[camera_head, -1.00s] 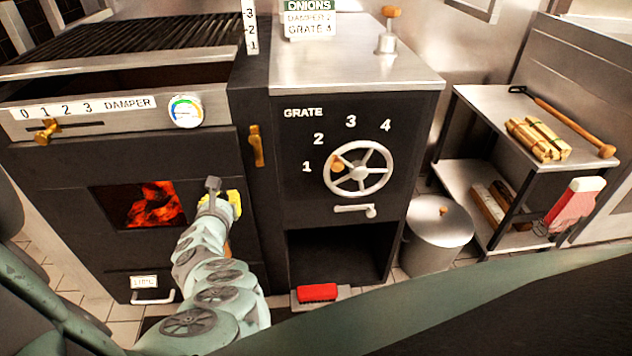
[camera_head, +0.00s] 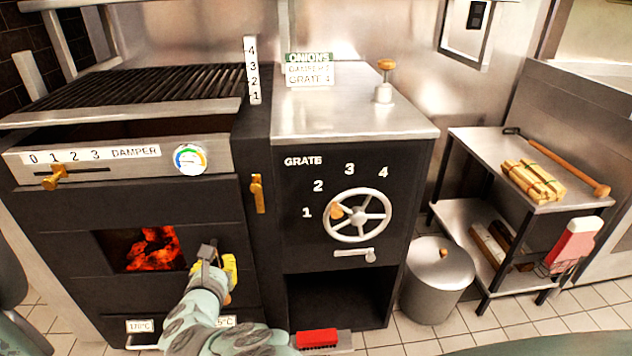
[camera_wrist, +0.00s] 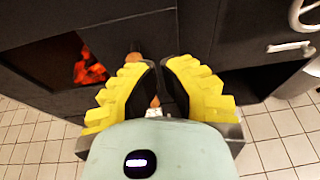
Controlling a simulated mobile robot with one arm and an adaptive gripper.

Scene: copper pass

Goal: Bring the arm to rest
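My arm (camera_head: 205,325) reaches up from the bottom of the head view, in front of the dark oven. My gripper (camera_head: 228,268) has yellow fingers and is just right of the glowing firebox opening (camera_head: 150,250). In the wrist view the two fingers (camera_wrist: 158,66) point away from me, with a narrow gap between dark inner pads. Nothing is clearly held. A small orange thing (camera_wrist: 155,102) shows through the gap; I cannot tell what it is. Whether the gripper touches the oven front is unclear.
A grate handwheel (camera_head: 358,215) and a red brush-like block (camera_head: 317,338) are right of the arm. A lidded metal bin (camera_head: 437,280) and a steel shelf (camera_head: 475,150) with bundled sticks (camera_head: 533,180) stand farther right. Tiled floor (camera_head: 400,330) is open in front.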

